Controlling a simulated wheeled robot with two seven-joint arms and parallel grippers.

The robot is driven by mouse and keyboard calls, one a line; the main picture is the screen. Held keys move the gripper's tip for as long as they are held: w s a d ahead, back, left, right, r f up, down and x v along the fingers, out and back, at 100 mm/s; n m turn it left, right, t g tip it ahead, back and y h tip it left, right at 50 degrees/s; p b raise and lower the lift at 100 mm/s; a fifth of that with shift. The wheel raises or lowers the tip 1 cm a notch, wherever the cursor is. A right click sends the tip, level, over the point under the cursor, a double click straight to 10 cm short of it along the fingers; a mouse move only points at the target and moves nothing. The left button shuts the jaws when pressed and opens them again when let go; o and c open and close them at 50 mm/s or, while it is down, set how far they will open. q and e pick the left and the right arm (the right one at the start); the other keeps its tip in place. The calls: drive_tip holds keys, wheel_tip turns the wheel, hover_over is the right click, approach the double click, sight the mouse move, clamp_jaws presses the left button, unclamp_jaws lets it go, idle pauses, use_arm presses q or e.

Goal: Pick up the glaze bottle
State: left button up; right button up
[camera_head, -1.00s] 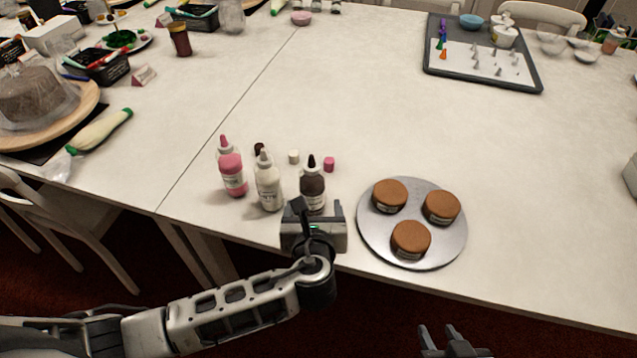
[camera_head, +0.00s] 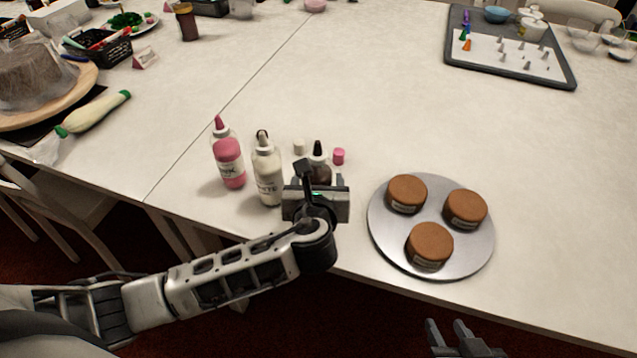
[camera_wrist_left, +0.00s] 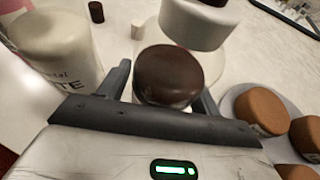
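Three squeeze bottles stand near the table's front edge: a pink one (camera_head: 228,163), a white one (camera_head: 267,178) and a dark brown one (camera_head: 319,172). My left gripper (camera_head: 317,182) is at the dark brown bottle and hides its lower part in the head view. In the left wrist view the left gripper's fingers (camera_wrist_left: 165,95) are apart, with the brown bottle (camera_wrist_left: 168,76) between them; slim gaps seem to show at its sides. The white bottle (camera_wrist_left: 58,50) stands just left of the fingers there. My right gripper (camera_head: 462,340) is open and empty, low at the bottom edge.
A round metal plate (camera_head: 385,243) with three brown cakes (camera_head: 430,243) lies close on the right. Small caps, one white (camera_head: 299,146) and one pink (camera_head: 339,156), lie behind the bottles. The table's middle is clear. A grey tray (camera_head: 505,77) with piping tips is at the back right.

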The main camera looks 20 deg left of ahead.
sight(318, 170)
use_arm(q)
drive_tip(key=c, duration=0.4)
use_arm(e)
drive_tip(key=shift+f, duration=0.1)
use_arm(q)
drive_tip(key=shift+r, duration=0.45)
wheel_tip(318, 170, up, 2)
drive_tip(key=shift+w+r+p, duration=0.1)
drive_tip(key=shift+r+p, duration=0.1)
drive_tip(key=shift+p, duration=0.2)
drive_tip(key=s+r, duration=0.3)
drive_tip(key=s, duration=0.1)
drive_tip(key=s+r+p, duration=0.1)
drive_tip(key=s+r, duration=0.2)
drive_tip(key=s, duration=0.1)
drive_tip(key=s+r+p, duration=0.1)
drive_tip(key=s+r, duration=0.2)
drive_tip(key=s, duration=0.1)
drive_tip(key=shift+s+a, duration=0.15)
drive_tip(key=shift+s, duration=0.15)
drive_tip(key=shift+o, duration=0.7)
drive_tip(key=shift+s+r, duration=0.15)
drive_tip(key=shift+s, duration=0.2)
drive_tip(key=shift+s+r, duration=0.2)
drive_tip(key=shift+s, duration=0.2)
drive_tip(key=shift+c, duration=0.7)
use_arm(e)
drive_tip(key=shift+d+r, duration=0.3)
drive_tip(key=shift+r, duration=0.3)
